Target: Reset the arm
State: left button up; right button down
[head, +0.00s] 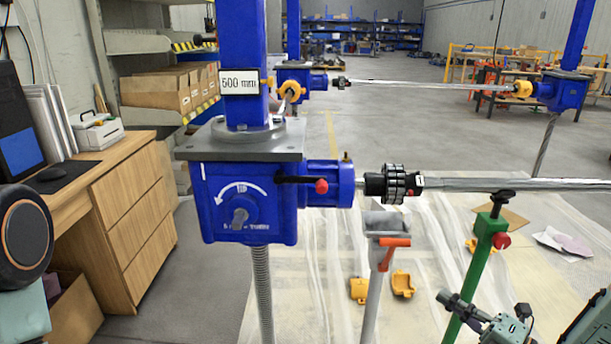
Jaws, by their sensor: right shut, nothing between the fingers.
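My right gripper (452,301) is low at the bottom right, in front of the green stand (479,255). It is shut and looks empty, with its dark, narrow end pointing left. I cannot tell whether it touches the stand. Parts of my right arm come in from the bottom right corner. My left gripper is not in view. A blue screw jack gearbox (225,205) hangs in the middle left, with a blue column above and a threaded screw below.
Yellow parts (402,284) lie on the floor sheet. A wooden desk (130,205) stands left.

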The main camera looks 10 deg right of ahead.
notch_tip(320, 180, down, 8)
jog(key=m+g+h, duration=0.2)
jog(key=m+h, duration=0.4)
jog(key=m, duration=0.7)
jog(key=s+a+f+m+g+h, duration=0.2)
jog(key=s+a+f+m+g, duration=0.45)
jog(key=f+m, duration=0.2)
jog(key=s+a+m+g+h, duration=0.1)
jog(key=s+a+g, duration=0.3)
jog(key=s, duration=0.6)
jog(key=s+a+m+g+h, duration=0.1)
jog(key=s+a+m+g, duration=0.2)
jog(key=s, duration=0.8)
jog(key=shift+a+r+m+g, duration=0.35)
jog(key=shift+a+g, duration=0.3)
jog(key=shift+a, duration=0.35)
